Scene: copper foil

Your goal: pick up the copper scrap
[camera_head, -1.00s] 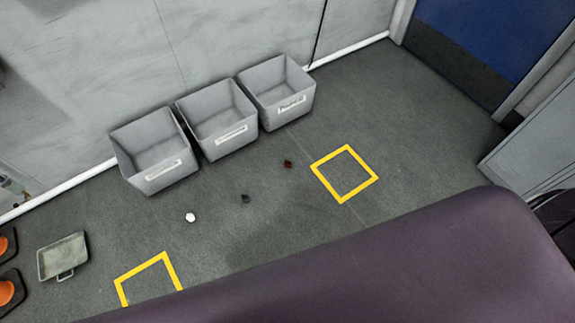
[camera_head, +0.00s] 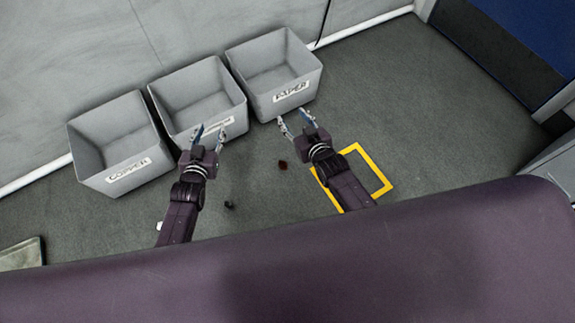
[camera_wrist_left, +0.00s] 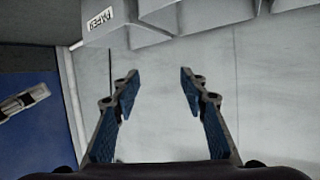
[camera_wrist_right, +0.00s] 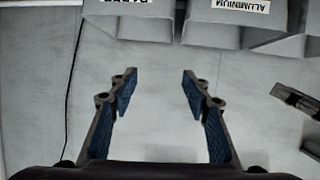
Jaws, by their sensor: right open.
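A small reddish-brown scrap (camera_head: 283,164), the copper-coloured piece, lies on the grey floor in the head view. My right gripper (camera_head: 293,119) is open and empty, above and beyond the scrap in the picture, in front of the right bin. Its spread fingers also show in the right wrist view (camera_wrist_right: 158,92). My left gripper (camera_head: 210,133) is open and empty in front of the middle bin, left of the scrap. Its fingers show apart in the left wrist view (camera_wrist_left: 158,92). Neither wrist view shows the scrap.
Three grey bins stand along the wall: copper (camera_head: 119,160), a middle one (camera_head: 186,85) and paper (camera_head: 282,75). A dark scrap (camera_head: 229,204) and a partly hidden white piece (camera_head: 159,226) lie on the floor. A yellow floor square (camera_head: 376,172) is partly behind my right arm.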

